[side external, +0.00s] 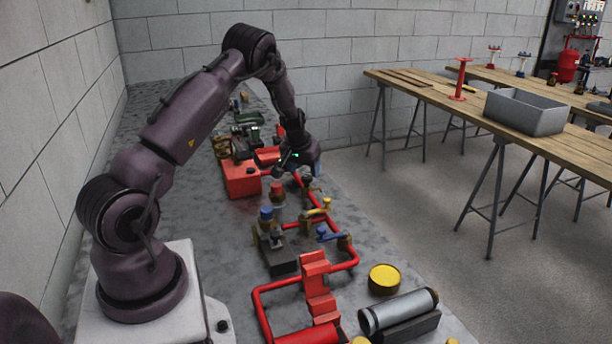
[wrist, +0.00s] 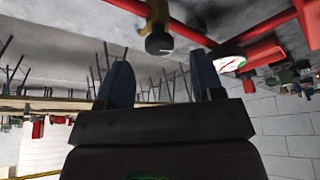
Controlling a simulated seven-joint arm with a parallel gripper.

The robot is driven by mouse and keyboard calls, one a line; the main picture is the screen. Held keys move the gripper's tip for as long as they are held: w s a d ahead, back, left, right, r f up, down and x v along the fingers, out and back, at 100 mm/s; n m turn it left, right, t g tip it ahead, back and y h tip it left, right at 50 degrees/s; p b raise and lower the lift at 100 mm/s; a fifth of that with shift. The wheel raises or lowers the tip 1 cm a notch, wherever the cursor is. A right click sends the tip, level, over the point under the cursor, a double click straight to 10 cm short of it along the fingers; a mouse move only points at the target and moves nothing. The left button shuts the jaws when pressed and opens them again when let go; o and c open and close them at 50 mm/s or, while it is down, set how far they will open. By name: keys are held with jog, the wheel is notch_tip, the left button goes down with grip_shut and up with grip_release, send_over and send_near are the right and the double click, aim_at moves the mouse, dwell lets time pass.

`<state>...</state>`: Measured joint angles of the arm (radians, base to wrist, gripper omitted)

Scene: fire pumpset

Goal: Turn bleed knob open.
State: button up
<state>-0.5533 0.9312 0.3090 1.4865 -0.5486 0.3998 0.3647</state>
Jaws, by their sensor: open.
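In the wrist view, a small black knob (wrist: 158,43) sits on a brass fitting (wrist: 157,12) that joins a red pipe (wrist: 190,35). It looks like the bleed knob, but its turned position cannot be told. My gripper (wrist: 161,80) is open, with its two dark blue fingers apart and nothing between them. The knob lies beyond the fingertips, between their lines, and looks apart from them. In the side view my gripper (side external: 306,166) hangs over the far part of the red pipework, and the knob cannot be made out there.
A white-faced gauge (wrist: 230,63) sits close beside one finger. In the side view, a red box (side external: 241,180), a yellow-handled valve (side external: 317,211) and a blue-handled valve (side external: 328,235) stand near the pipework on the grey bench (side external: 205,230). A wooden table (side external: 440,96) stands apart at right.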

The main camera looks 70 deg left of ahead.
aim_at(307, 177)
jog(key=shift+x, duration=1.8)
jog(key=c, duration=0.9)
jog(key=shift+n+g, duration=0.3)
jog(key=shift+n, duration=0.4)
jog(key=o, duration=0.9)
jog(key=v, duration=1.3)
jog(key=shift+d, duration=0.2)
